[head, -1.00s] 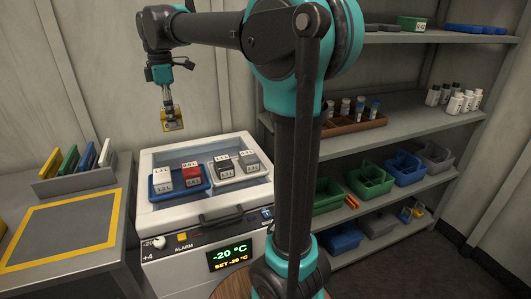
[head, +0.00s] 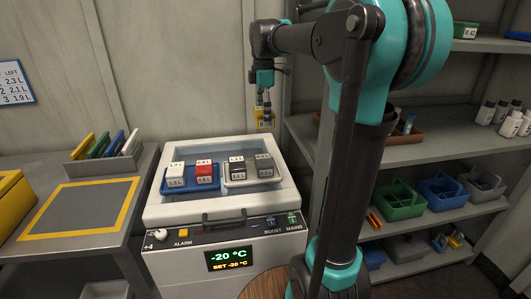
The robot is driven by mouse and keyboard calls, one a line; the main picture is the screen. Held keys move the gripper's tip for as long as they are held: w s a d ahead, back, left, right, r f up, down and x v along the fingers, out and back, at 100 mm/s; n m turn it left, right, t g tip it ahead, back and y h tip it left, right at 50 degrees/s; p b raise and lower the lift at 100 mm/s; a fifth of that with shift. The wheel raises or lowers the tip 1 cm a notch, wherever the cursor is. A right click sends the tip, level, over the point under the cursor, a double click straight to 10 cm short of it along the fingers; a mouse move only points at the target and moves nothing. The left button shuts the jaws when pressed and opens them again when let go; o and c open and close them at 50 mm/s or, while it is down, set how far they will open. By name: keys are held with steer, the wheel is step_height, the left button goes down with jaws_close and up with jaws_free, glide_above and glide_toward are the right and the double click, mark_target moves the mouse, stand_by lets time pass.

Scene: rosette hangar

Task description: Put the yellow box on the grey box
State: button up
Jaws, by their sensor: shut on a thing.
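My gripper (head: 265,102) points down and is shut on a small yellow box (head: 265,121) with a pale label. It holds the box in the air, above the back right corner of the freezer chest. The grey box (head: 265,160) sits at the right end of the pale tray (head: 253,183) inside the open chest, with a black box (head: 237,162) to its left. In the picture the yellow box is above the grey box and apart from it. The exact depth between them is hard to tell.
A blue tray (head: 192,189) in the chest (head: 288,204) holds a white box (head: 175,169) and a red box (head: 204,167). Shelves with bins stand at the right. A bench at the left has a yellow-framed mat (head: 78,208) and a rack of coloured plates (head: 107,143).

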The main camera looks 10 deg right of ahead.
mark_target(264, 159)
step_height(264, 159, down, 14)
steer(key=shift+f, duration=0.1)
stand_by(0.4)
steer(key=o, duration=1.3)
step_height(264, 159, up, 12)
steer(key=shift+r, duration=0.1)
